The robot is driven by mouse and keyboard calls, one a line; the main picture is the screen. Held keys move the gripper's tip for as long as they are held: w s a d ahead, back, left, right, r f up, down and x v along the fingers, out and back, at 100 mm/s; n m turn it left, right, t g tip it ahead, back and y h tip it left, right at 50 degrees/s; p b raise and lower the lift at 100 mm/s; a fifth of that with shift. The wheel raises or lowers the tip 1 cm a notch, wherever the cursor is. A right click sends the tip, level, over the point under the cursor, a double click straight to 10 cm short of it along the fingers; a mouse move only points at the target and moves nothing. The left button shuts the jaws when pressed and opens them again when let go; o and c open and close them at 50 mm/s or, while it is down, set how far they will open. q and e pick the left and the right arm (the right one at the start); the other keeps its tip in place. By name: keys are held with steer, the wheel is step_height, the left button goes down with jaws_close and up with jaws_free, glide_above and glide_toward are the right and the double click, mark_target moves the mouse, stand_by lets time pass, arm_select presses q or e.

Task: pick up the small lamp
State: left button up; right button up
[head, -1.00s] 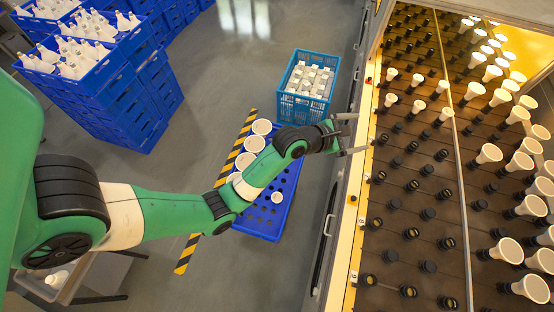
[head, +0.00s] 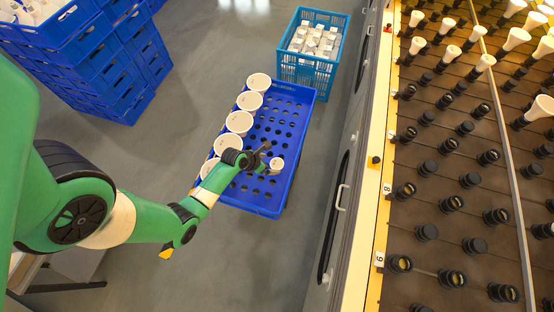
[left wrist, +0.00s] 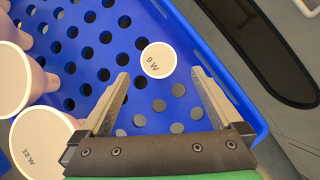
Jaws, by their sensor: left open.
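The small lamp (head: 276,164) has a round white face and stands in the blue perforated tray, apart from the larger lamps. In the left wrist view the small lamp (left wrist: 158,60) is marked 9 W and shows just beyond the fingertips, between their lines. My left gripper (head: 266,158) is over the tray beside the small lamp; in the left wrist view the left gripper (left wrist: 160,78) has its fingers spread with nothing between them. The lamp's lower part is hidden under its face. My right gripper is not in view.
The blue tray (head: 300,105) holds several larger white lamps (head: 240,122) along its left side; one (left wrist: 42,146) reads 12 W. A blue crate of small boxes (head: 310,52) stands behind it. The socket rack (head: 440,190) is to the right. Much of the tray's right part is bare.

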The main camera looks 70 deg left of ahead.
mark_target(277, 164)
arm_select(q)
steer(key=shift+b+x, duration=0.45)
steer(key=shift+x, duration=0.7)
steer(key=shift+w+f, duration=0.1)
steer(key=shift+f, duration=0.1)
steer(key=b+x, duration=0.4)
steer(key=shift+a+f, duration=0.2)
steer(key=shift+f, duration=0.05)
steer(key=shift+w+a+f+b, duration=0.1)
steer(key=shift+w+f+b, duration=0.2)
steer(key=shift+b, duration=0.1)
steer(key=shift+r, duration=0.15)
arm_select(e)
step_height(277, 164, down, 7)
arm_select(q)
steer(key=c, duration=1.3)
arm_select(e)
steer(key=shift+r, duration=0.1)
